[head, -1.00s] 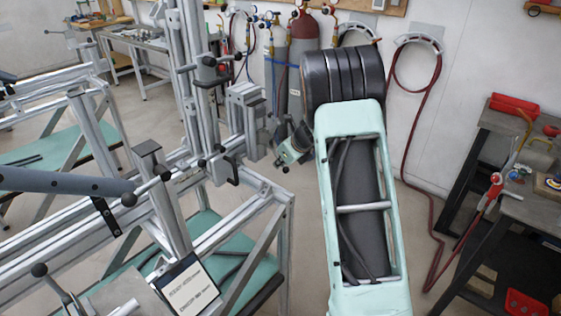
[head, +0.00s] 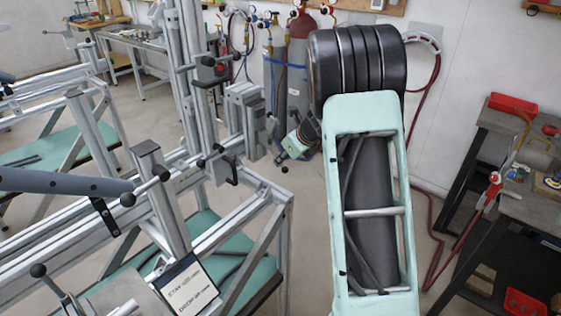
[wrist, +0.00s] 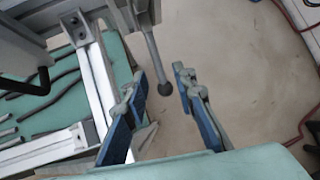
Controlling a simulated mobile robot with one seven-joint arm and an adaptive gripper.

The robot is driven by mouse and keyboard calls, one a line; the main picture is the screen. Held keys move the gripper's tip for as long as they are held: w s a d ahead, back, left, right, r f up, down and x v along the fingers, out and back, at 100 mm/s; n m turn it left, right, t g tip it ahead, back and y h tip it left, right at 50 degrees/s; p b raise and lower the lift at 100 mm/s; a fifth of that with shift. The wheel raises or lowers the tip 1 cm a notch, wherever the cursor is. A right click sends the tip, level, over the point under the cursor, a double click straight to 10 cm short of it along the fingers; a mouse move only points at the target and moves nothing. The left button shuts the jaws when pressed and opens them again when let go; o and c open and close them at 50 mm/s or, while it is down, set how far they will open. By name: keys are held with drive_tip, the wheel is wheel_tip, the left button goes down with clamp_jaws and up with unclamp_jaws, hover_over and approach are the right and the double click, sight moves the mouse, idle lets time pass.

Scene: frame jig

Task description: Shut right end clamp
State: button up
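The right end clamp (head: 243,115) is a grey metal block on the right end of the frame jig, with dark handles around it. In the wrist view a slim grey lever (wrist: 151,50) ends in a dark ball knob (wrist: 168,89). My gripper (wrist: 160,78) is open, with a blue-padded finger on either side of the view. The knob appears in the gap between the fingertips; I cannot tell whether it is within their depth. Nothing is held. In the head view my gripper (head: 281,156) is small, just right of and below the clamp.
The jig's aluminium rails (head: 240,215) run to the left, with a teal shelf (head: 205,232) below. Gas cylinders (head: 300,65) and hoses stand at the back wall. A dark workbench (head: 510,190) is on the right. Floor right of the jig is clear.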

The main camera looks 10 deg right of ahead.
drive_tip(key=v, duration=0.7)
drive_tip(key=shift+s, duration=0.15)
drive_tip(key=shift+r, duration=0.1)
drive_tip(key=shift+c, duration=0.2)
